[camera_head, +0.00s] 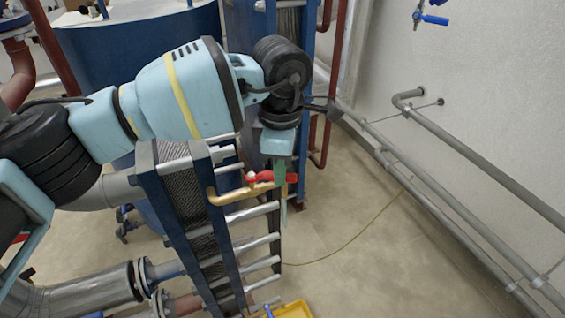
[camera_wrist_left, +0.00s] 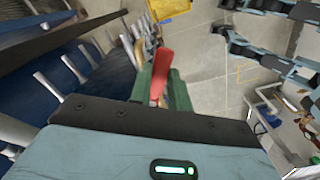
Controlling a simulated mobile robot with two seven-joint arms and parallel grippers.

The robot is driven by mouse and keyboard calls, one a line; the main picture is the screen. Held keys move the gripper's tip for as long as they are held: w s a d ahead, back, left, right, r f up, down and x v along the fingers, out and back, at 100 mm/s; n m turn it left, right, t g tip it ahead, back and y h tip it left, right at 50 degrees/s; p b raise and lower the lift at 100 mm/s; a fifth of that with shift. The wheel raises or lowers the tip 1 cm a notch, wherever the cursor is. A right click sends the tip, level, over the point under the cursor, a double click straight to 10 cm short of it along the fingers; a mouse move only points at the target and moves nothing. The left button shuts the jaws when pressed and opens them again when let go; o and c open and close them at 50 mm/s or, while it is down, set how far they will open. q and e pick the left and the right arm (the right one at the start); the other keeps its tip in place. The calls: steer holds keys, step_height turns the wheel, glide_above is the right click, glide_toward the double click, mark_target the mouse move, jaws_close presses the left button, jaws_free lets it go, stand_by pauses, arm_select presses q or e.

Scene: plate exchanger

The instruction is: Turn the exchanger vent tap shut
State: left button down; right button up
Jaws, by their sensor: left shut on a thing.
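The vent tap has a red lever handle (camera_head: 264,177) on a brass pipe (camera_head: 232,195) that sticks out from the plate exchanger (camera_head: 188,205). In the head view the lever lies roughly along the pipe's outer stretch. My left gripper (camera_head: 280,174) comes down from above with its green fingers around the lever and is shut on it. The left wrist view shows the red lever (camera_wrist_left: 163,68) between the green fingers (camera_wrist_left: 158,92). The fingers hide part of the lever and the tap body. My right gripper is not clearly in view.
Silver tie bars (camera_head: 255,240) of the exchanger lie below and left of the tap. A yellow tray (camera_head: 292,310) is on the floor below. Grey pipes (camera_head: 440,210) run along the right wall. The floor between them is mostly clear, with a thin cable (camera_head: 352,240) across it.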

arm_select(q)
steer(key=shift+s+m, duration=0.45)
steer(key=shift+m, duration=0.25)
steer(key=shift+s+a+m+b, duration=0.15)
steer(key=shift+s+a+m, duration=0.45)
steer(key=shift+m, duration=1.1)
steer(key=shift+s+a+m+b, duration=0.1)
steer(key=shift+s+a+m, duration=0.5)
steer(key=shift+m, duration=1.1)
steer(key=shift+s+a+m+b, duration=0.15)
steer(key=shift+s+a+m, duration=0.45)
steer(key=shift+m, duration=1.1)
arm_select(e)
steer(key=shift+s+a+f, duration=0.1)
steer(key=shift+s+f, duration=0.25)
steer(key=shift+f, duration=0.05)
arm_select(q)
steer(key=shift+s+d, duration=0.15)
steer(key=c, duration=1.3)
jaws_free()
